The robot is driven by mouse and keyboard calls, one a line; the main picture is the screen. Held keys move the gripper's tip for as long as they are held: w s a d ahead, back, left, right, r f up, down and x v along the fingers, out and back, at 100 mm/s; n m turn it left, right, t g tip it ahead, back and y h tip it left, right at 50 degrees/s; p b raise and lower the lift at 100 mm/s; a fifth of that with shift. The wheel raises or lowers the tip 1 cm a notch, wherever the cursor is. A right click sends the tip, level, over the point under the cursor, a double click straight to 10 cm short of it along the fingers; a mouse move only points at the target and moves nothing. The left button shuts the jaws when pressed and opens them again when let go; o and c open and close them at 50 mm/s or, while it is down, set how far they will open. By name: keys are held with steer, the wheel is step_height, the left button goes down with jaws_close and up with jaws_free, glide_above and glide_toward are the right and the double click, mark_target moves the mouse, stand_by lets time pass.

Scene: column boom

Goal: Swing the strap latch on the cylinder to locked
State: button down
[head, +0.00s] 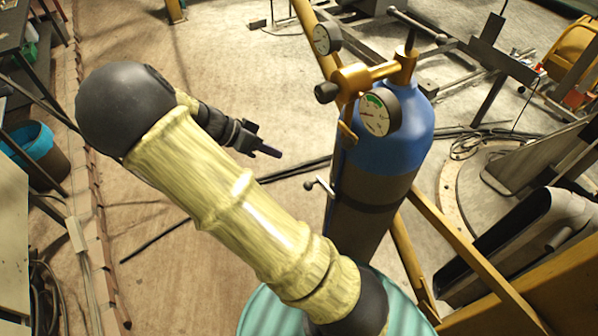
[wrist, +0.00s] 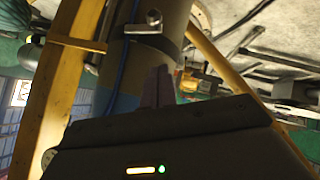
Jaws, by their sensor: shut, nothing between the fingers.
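The cylinder (head: 372,190) stands upright, dark grey-brown with a blue top, and a dark strap (head: 385,207) runs around its body. The strap latch (head: 320,186) is a small metal lever with a dark knob that sticks out on the cylinder's left side. In the wrist view the strap latch (wrist: 150,24) shows as a bright metal lever against the strap at the top. My gripper (head: 268,150) is shut and empty, left of the cylinder and apart from the latch. Its fingertips (wrist: 160,72) show in front of the cylinder in the wrist view.
Two gauges (head: 378,114) and a brass regulator (head: 360,78) sit on the cylinder's top. A yellow frame (head: 470,255) runs behind and beside the cylinder. A blue bin (head: 30,145) stands at the far left. The floor (head: 285,125) between gripper and cylinder shows open room.

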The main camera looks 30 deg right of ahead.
steer(key=s+d+f+p, duration=0.4)
steer(key=d+f, duration=0.1)
steer(key=f, duration=0.3)
steer(key=shift+d+f, duration=0.3)
steer(key=shift+w+a+f, duration=0.1)
steer(key=shift+w, duration=0.05)
steer(key=shift+f, duration=0.1)
